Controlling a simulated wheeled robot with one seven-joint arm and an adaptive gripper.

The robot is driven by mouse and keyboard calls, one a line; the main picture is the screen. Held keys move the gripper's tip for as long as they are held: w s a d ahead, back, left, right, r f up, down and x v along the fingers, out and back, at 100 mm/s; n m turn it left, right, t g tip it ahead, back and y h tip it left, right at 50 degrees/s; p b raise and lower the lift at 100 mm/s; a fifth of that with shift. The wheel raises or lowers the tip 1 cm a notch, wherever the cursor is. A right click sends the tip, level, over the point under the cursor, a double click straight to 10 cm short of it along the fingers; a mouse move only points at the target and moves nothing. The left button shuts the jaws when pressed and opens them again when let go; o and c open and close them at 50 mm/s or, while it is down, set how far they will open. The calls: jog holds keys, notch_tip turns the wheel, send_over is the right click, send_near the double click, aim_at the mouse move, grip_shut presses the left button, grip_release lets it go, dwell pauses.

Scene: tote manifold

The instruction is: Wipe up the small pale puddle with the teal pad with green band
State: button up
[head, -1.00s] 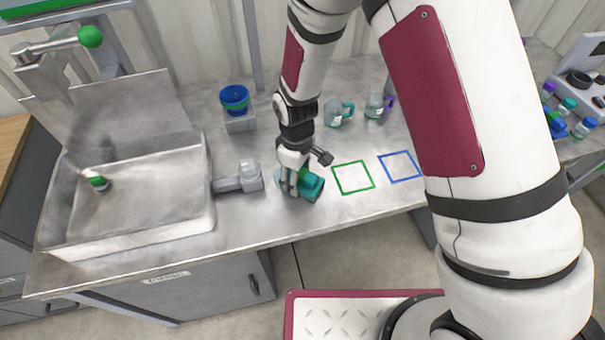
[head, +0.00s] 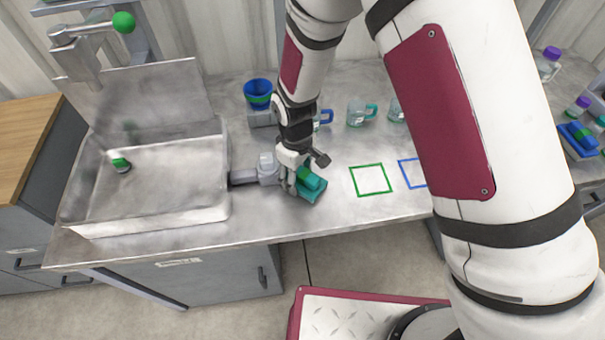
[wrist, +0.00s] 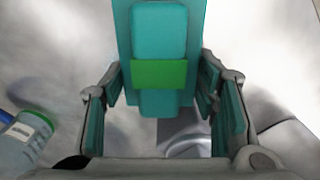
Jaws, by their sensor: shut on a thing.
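My gripper (head: 292,188) is shut on the teal pad with green band (head: 312,184), low over the steel bench or on it; I cannot tell if the pad touches the surface. In the wrist view the pad (wrist: 160,35) sits between the fingers, its green band across the middle. The small pale puddle cannot be made out in either view; glare, the pad and the gripper may hide it.
A grey fixture (head: 267,170) stands close left of my gripper, beside the sink (head: 225,190). Green (head: 371,194) and blue (head: 403,172) outlined squares lie right on clear bench.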

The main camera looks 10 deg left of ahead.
aim_at(329, 180)
jog(key=shift+s+a+r, duration=0.1)
jog(key=shift+s, duration=0.1)
jog(key=shift+w+d+f, duration=0.1)
jog(key=shift+w+d, duration=0.1)
jog(key=shift+d, duration=0.7)
jog(key=shift+w+d+f, duration=0.1)
jog(key=shift+w+d, duration=0.15)
jog(key=shift+d, duration=0.6)
jog(key=shift+w+d+f, duration=0.1)
jog(key=shift+w+d, duration=0.1)
jog(key=shift+d, duration=0.7)
jog(key=shift+w+d+r, duration=0.1)
jog(key=shift+w+d, duration=0.1)
jog(key=shift+d, duration=0.55)
jog(key=shift+w+d+r, duration=0.1)
jog(key=shift+w+d, duration=0.1)
jog(key=shift+d, duration=0.5)
jog(key=shift+a+r+p, duration=0.1)
jog(key=shift+r+p, duration=0.8)
jog(key=shift+r, duration=2.1)
notch_tip(329, 180, up, 3)
jog(key=shift+p, duration=0.4)
